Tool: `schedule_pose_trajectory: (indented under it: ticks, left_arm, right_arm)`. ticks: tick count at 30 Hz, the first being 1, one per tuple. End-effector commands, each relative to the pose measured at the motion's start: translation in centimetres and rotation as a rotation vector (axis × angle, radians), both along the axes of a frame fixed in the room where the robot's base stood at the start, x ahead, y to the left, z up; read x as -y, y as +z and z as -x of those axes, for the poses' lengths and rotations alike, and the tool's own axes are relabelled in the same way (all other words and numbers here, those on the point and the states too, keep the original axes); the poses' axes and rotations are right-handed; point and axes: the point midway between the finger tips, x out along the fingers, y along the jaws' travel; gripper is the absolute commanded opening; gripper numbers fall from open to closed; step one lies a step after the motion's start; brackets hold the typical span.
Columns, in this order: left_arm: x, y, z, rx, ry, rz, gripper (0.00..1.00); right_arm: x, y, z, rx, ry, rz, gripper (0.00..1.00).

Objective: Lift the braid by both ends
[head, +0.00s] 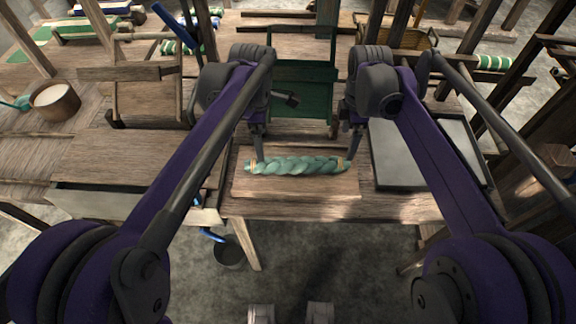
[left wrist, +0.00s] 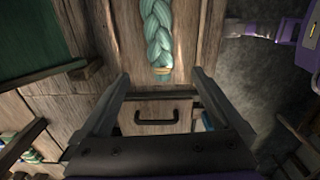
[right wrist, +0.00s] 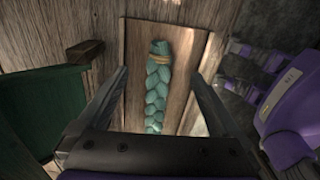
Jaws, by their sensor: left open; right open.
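A green braid (head: 297,166) with orange ties near both ends lies flat, left to right, on a wooden board (head: 300,188) at the table's front edge. My left gripper (head: 258,155) is open, just above and behind the braid's left end. My right gripper (head: 352,155) is open at the braid's right end. In the left wrist view the tied end of the braid (left wrist: 157,35) lies ahead of the spread fingers (left wrist: 164,85). In the right wrist view the tied end of the braid (right wrist: 158,85) lies between and beyond the open fingers (right wrist: 160,80). Neither gripper visibly grips it.
A grey tray (head: 380,183) lies right of the board. A green panel (head: 303,90) stands behind the braid, between my arms. A wooden frame (head: 155,90) stands at back left, and a round pot (head: 55,102) sits at far left. A dark bucket (head: 229,252) stands on the floor.

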Motion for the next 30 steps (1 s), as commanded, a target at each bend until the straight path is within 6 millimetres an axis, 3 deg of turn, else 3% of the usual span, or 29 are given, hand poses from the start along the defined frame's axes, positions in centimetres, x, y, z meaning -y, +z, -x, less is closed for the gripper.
schedule_pose_trajectory:
  ticks: [13,30]
  left_arm:
    - [0.0,-0.9,-0.1,0.0,0.006,0.0,1.0]
    - [0.1,-9.8,-0.1,0.0,0.006,0.0,1.0]
  right_arm:
    - [0.0,-0.9,-0.1,-0.001,0.006,0.0,1.0]
    - [0.0,-9.8,-0.1,0.0,0.005,0.0,1.0]
